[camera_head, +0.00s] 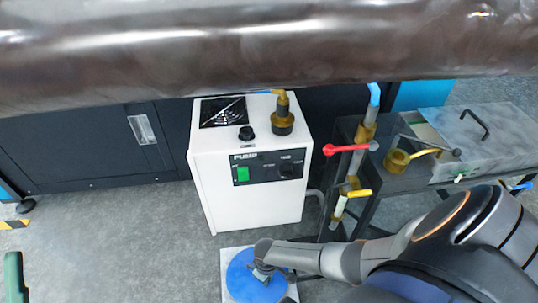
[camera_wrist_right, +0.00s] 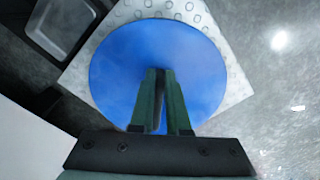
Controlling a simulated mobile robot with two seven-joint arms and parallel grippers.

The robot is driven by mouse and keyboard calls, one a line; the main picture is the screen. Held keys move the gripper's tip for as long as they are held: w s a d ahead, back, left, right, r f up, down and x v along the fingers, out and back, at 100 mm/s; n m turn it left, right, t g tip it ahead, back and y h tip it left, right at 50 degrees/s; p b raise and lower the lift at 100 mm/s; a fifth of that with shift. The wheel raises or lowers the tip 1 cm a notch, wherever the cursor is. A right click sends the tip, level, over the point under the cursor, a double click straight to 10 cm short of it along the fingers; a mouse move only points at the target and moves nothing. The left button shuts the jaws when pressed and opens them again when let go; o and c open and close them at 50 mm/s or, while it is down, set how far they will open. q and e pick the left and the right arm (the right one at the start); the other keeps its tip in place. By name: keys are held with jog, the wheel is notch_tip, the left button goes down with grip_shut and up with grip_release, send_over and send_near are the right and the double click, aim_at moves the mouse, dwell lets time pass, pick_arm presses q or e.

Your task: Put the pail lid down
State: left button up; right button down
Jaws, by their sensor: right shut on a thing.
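The pail lid (camera_head: 243,283) is a round blue disc low in the head view. It also shows in the wrist view (camera_wrist_right: 205,62), lying flat as seen from above. My right gripper (camera_head: 263,272) is shut on the middle of the lid; its green fingers (camera_wrist_right: 160,75) hide the part they hold. A pale square plate with raised dots (camera_head: 230,255) shows around and under the lid, also in the wrist view (camera_wrist_right: 222,45). I cannot tell whether the lid touches it.
A white machine (camera_head: 250,190) with a green switch stands just beyond the lid. Pipes with a red-handled valve (camera_head: 345,148) and a dark bench (camera_head: 400,180) are at the right. A large brown roll (camera_head: 250,50) crosses the top. Grey floor (camera_head: 120,240) is open at the left.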

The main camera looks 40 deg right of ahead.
jog(key=shift+w+f, duration=0.1)
jog(key=c, duration=0.9)
grip_release()
pick_arm(q)
notch_tip(320, 180, up, 10)
jog(key=a+p, duration=0.1)
jog(key=p, duration=0.8)
jog(key=shift+s+a+r+t, duration=0.15)
jog(key=shift+s+t, duration=0.05)
jog(key=shift+t, duration=0.2)
pick_arm(e)
notch_tip(320, 180, up, 12)
